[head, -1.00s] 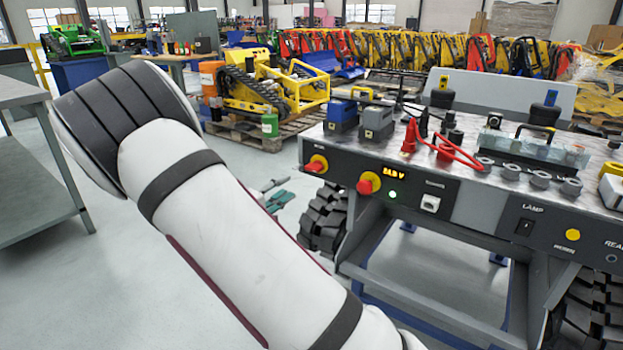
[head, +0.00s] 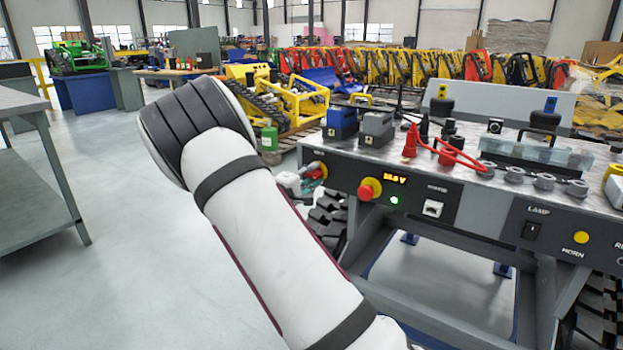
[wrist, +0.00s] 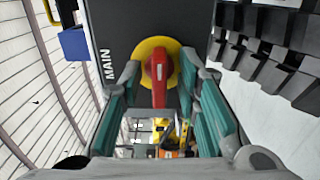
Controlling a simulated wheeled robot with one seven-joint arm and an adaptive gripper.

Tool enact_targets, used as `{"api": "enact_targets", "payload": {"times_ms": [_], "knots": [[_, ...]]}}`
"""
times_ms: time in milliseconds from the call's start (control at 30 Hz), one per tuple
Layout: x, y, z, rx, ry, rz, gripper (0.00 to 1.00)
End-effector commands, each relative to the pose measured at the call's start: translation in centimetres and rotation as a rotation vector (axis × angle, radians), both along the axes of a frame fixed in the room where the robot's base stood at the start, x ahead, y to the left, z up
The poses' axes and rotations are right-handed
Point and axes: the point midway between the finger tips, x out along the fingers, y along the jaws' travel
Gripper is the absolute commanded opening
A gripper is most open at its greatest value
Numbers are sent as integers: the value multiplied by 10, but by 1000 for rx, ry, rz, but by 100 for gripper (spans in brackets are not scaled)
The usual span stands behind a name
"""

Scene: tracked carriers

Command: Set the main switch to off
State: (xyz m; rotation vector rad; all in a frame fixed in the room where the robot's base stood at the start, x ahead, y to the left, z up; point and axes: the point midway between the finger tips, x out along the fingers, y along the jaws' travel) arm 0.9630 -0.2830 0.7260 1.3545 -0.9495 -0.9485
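The main switch (wrist: 158,65) is a red handle on a round yellow plate, on a dark panel beside the label MAIN. In the wrist view its handle runs from the plate's middle straight down the picture. My gripper (wrist: 158,88) is open, with its teal-padded fingers on either side of the handle. I see gaps at both sides, so it does not hold the handle. In the head view the switch (head: 317,168) is at the panel's left end, partly hidden by my gripper (head: 305,181).
A second red knob on yellow (head: 369,189) sits to the right, by a lit voltage display (head: 396,180) and a green light. Red cables (head: 447,150) and battery-like boxes stand on the bench top. Open floor lies left.

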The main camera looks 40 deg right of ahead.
Motion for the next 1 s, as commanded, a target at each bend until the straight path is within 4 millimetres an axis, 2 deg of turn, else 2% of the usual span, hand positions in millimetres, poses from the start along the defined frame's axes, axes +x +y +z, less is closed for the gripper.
{"api": "enact_targets", "payload": {"times_ms": [200, 233, 333, 367, 767, 1000], "knots": [[0, 0, 0, 0, 0, 0, 30], [0, 0, 0, 0, 0, 0, 25], [0, 0, 0, 0, 0, 0, 3], [0, 0, 0, 0, 0, 0, 0], [0, 0, 0, -9, 29, 0, 0], [0, 0, 1, -52, 146, 0, 0]]}}
